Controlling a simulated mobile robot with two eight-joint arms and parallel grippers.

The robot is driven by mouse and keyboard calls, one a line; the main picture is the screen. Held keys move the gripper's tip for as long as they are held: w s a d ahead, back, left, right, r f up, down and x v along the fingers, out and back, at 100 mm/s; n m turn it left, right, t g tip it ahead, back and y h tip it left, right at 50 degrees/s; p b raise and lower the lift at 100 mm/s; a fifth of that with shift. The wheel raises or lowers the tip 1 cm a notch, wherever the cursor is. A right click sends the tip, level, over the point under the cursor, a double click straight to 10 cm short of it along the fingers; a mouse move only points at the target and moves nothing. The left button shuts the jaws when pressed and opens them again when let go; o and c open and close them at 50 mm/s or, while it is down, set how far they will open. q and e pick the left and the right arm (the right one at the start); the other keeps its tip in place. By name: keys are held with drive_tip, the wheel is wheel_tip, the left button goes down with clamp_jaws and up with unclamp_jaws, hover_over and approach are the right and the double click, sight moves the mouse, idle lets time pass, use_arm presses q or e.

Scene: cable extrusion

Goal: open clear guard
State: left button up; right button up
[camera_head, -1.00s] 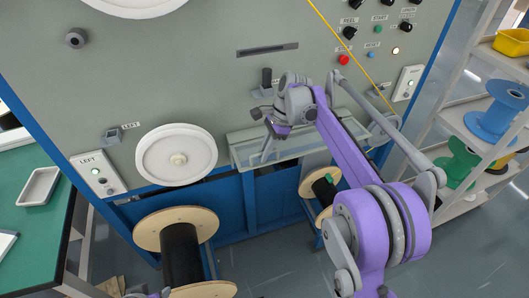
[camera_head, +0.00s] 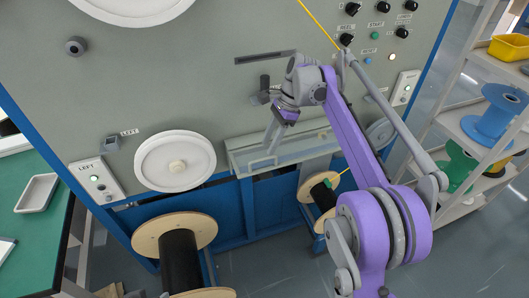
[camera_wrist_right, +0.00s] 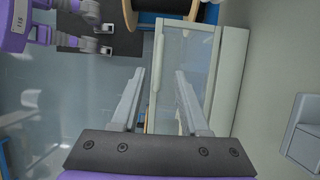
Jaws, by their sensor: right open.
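The clear guard (camera_head: 300,144) is a long see-through cover in a pale frame, low on the grey machine front, right of the white left wheel. In the right wrist view the clear guard (camera_wrist_right: 191,55) shows as a glassy panel with a pale bar-like handle (camera_wrist_right: 158,62) along its left edge. My right gripper (camera_head: 271,142) is at the guard's left part. In its wrist view the right gripper (camera_wrist_right: 158,78) is open, with the bar between its fingertips in the picture; contact cannot be told. Parts of my left arm (camera_wrist_right: 85,28) show at upper left; its jaw state is unclear.
A wooden spool of black cable (camera_head: 180,250) stands below left, and another spool (camera_head: 318,190) below the guard. A black knob (camera_head: 264,82) sticks out above the guard. Shelves with coloured spools (camera_head: 490,120) stand right; a green table (camera_head: 35,240) stands left.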

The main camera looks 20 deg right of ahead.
drive_tip(key=v, duration=0.4)
idle(0.4)
drive_tip(key=shift+s+a+r, duration=0.1)
drive_tip(key=shift+s+a, duration=0.1)
drive_tip(key=shift+s, duration=0.1)
drive_tip(key=s+a+f+n+t+h, duration=0.1)
drive_tip(key=s+f+n+t, duration=0.1)
drive_tip(key=s+f+n, duration=0.3)
drive_tip(key=s+a+f+n+t+h, duration=0.1)
drive_tip(key=s+f+n, duration=0.4)
drive_tip(key=s, duration=0.8)
drive_tip(key=s+a+f+n+t+h, duration=0.1)
drive_tip(key=s+f+n, duration=0.4)
drive_tip(key=s, duration=0.5)
drive_tip(key=n+t+h, duration=0.1)
drive_tip(key=n, duration=0.1)
drive_tip(key=shift+a+f+n+t+h+p, duration=0.3)
drive_tip(key=shift+a+f+t+p, duration=0.05)
drive_tip(key=shift+f+t, duration=0.05)
